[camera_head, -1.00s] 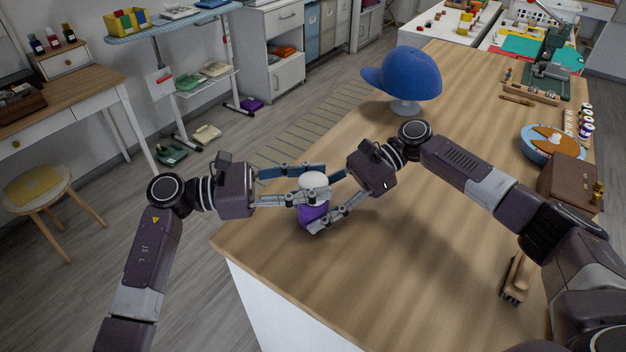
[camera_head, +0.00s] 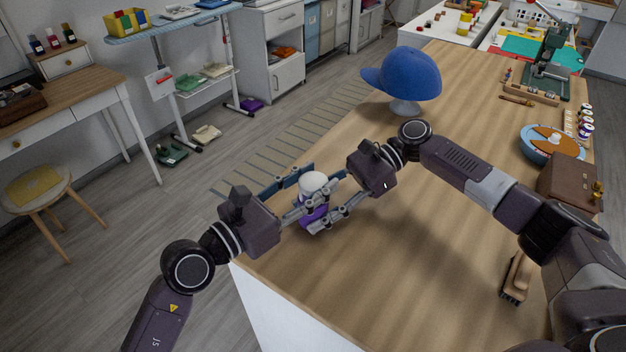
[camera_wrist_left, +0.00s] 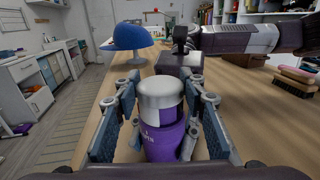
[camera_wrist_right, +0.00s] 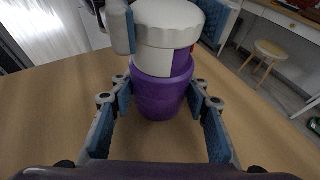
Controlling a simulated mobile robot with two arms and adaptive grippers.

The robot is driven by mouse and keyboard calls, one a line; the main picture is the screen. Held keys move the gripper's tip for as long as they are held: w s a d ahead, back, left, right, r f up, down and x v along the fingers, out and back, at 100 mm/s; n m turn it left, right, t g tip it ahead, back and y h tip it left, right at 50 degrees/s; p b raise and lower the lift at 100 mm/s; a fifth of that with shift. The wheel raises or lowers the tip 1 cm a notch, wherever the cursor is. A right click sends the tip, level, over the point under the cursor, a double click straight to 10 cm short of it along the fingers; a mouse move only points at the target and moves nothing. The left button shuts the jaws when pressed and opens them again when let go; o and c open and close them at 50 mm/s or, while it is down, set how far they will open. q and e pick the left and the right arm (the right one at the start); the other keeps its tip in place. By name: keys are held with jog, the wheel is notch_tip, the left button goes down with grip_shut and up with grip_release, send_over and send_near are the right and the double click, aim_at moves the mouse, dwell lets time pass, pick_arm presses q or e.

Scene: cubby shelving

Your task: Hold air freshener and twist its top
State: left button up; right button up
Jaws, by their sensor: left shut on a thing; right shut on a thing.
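The air freshener stands upright near the counter's left edge, with a purple body (camera_head: 306,213) and a white rounded top (camera_head: 313,183). My left gripper (camera_head: 311,190) comes from the lower left and is shut on the white top. My right gripper (camera_head: 323,208) comes from the right and is shut on the purple body. In the right wrist view the purple body (camera_wrist_right: 160,95) is between my right fingers, and the white top (camera_wrist_right: 166,22) is above, flanked by my left fingers. The left wrist view shows the top (camera_wrist_left: 160,95) between my left fingers; the lower body is partly hidden.
A blue cap on a stand (camera_head: 407,75) is farther back on the wooden counter (camera_head: 400,270). A brush (camera_head: 516,277), a brown box (camera_head: 568,183) and a blue round dish (camera_head: 540,152) lie to the right. The counter's front middle is clear. A stool (camera_head: 38,192) stands on the floor at left.

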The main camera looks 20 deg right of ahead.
pick_arm(q)
jog(key=shift+s+d+f+n+t+y, duration=0.15)
jog(key=shift+n+t+y, duration=0.25)
jog(key=shift+n+t, duration=0.25)
pick_arm(e)
jog(key=shift+s+a, duration=0.1)
jog(key=shift+a, duration=0.05)
pick_arm(q)
jog(key=shift+n+t+y, duration=0.25)
jog(key=shift+t+y, duration=0.05)
jog(key=shift+t, duration=0.35)
jog(key=o, duration=1.1)
jog(key=shift+o, duration=0.5)
jog(key=shift+a, duration=0.2)
jog(key=v, duration=1.1)
jog(key=shift+a, duration=0.4)
jog(key=shift+s, duration=0.15)
